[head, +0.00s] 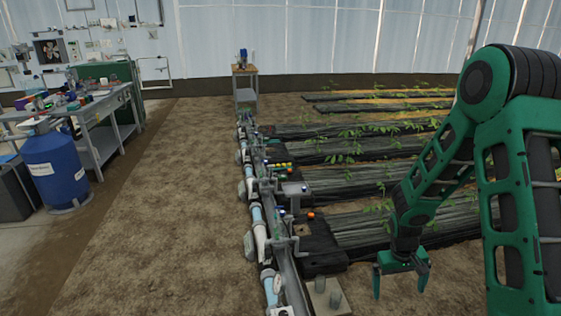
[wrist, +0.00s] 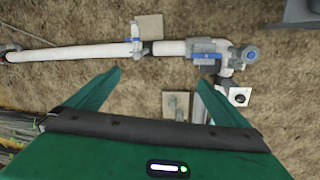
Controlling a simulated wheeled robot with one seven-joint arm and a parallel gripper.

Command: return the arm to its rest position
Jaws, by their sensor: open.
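My green arm (head: 520,180) is on the right side of the head view, bent with its forearm hanging down. My gripper (head: 400,280) points downward, open, with nothing visible between its fingers. In the wrist view my gripper (wrist: 158,95) shows two green fingers spread apart above bare soil. A white pipe (wrist: 90,50) with blue-handled valves (wrist: 206,59) runs beyond the fingertips, apart from them. A small tan plate (wrist: 176,105) lies on the ground between the fingers' lines of sight.
The pipe run (head: 258,225) with valves crosses the middle of the head view. Planted beds (head: 350,180) lie to its right. A workbench (head: 100,115) and a blue tank (head: 55,170) stand at the left. The dirt aisle (head: 170,200) between is clear.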

